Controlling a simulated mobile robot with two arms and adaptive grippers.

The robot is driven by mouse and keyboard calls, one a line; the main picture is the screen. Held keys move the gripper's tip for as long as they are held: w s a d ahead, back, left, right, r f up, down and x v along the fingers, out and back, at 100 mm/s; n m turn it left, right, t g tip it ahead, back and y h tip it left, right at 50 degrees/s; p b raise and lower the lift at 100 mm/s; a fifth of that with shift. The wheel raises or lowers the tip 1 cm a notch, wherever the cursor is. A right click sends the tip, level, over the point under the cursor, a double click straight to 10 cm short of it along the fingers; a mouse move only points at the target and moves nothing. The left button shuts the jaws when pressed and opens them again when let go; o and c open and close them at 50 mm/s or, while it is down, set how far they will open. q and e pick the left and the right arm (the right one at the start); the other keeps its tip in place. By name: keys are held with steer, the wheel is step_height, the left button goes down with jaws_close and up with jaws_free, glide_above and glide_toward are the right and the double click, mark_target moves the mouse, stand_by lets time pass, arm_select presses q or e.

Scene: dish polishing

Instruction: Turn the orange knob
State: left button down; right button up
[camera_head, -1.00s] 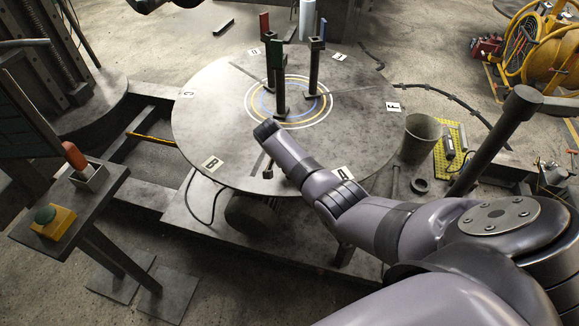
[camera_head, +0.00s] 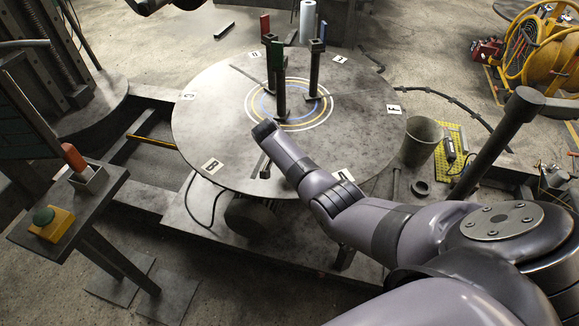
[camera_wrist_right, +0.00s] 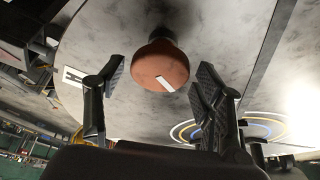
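In the right wrist view an orange-brown round knob (camera_wrist_right: 160,68) with a white mark on its face hangs into view on a dark stem, against a grey surface. My right gripper (camera_wrist_right: 162,70) is open, with one finger left of the knob and one right of it. Gaps show on both sides, so the fingers look apart from it. In the head view my right arm reaches over the near part of the round turntable (camera_head: 220,110); I cannot make out the knob there. My left gripper is not in view.
Upright coloured plates on dark posts (camera_head: 279,80) stand on the turntable. A bucket (camera_head: 421,140) and a dark post (camera_head: 497,140) stand at the right.

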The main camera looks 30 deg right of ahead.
steer(key=shift+o, duration=0.4)
steer(key=shift+a+r, duration=0.1)
steer(key=v, duration=1.1)
steer(key=shift+r, duration=0.4)
steer(key=shift+a, duration=0.1)
stand_by(0.5)
